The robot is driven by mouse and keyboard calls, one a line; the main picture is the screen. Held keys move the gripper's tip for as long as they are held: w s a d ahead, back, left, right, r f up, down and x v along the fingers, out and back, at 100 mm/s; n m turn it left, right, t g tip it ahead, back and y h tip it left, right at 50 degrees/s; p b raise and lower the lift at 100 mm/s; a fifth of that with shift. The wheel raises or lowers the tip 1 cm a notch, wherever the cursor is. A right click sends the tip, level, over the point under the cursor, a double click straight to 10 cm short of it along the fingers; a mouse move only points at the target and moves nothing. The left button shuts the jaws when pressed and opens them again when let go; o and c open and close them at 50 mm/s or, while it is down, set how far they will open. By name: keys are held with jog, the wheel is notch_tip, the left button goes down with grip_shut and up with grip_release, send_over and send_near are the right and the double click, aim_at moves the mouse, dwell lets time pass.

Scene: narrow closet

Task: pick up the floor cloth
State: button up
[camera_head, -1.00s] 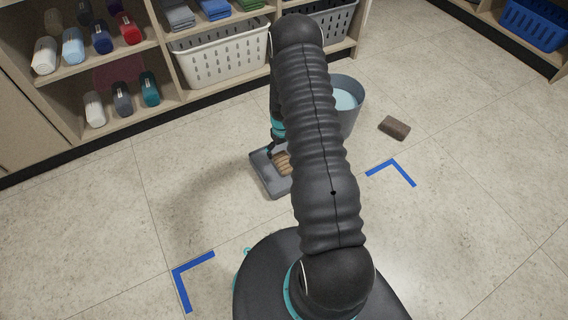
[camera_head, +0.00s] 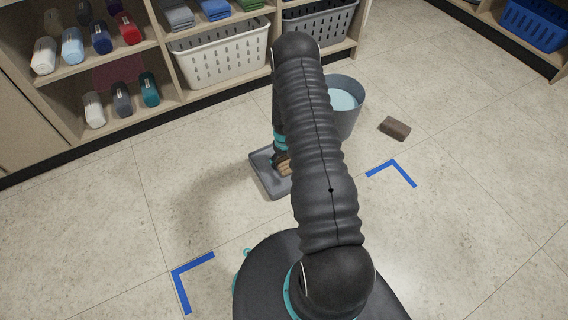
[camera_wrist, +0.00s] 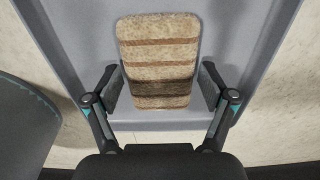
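The floor cloth (camera_wrist: 158,54) is a tan, folded-looking piece with brown stripes. It lies on a grey tray (camera_wrist: 76,25) on the floor. In the head view, a small part of the cloth (camera_head: 285,168) shows beside my arm, on the tray (camera_head: 268,182). My gripper (camera_wrist: 161,86) is open. Its two fingers stand left and right of the cloth's near end, with a narrow gap on each side. A dark band, perhaps shadow, crosses the cloth between the fingers. In the head view, my arm hides the fingertips and part of the tray.
A grey bucket (camera_head: 352,121) with pale blue contents stands just behind my arm. A brown block (camera_head: 395,128) lies on the floor to its right. Blue corner marks (camera_head: 178,279) lie on open floor.

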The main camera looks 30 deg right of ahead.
aim_at(285, 161)
jog(key=c, duration=0.6)
jog(key=shift+r, duration=0.45)
notch_tip(285, 161, up, 4)
jog(key=shift+s+d+f+p, duration=0.1)
jog(key=shift+d+p, duration=0.05)
jog(key=shift+p, duration=0.15)
jog(key=s+d+r, duration=0.6)
jog(key=s+d, duration=0.2)
jog(key=shift+r+p, duration=0.2)
jog(key=shift+p, duration=0.1)
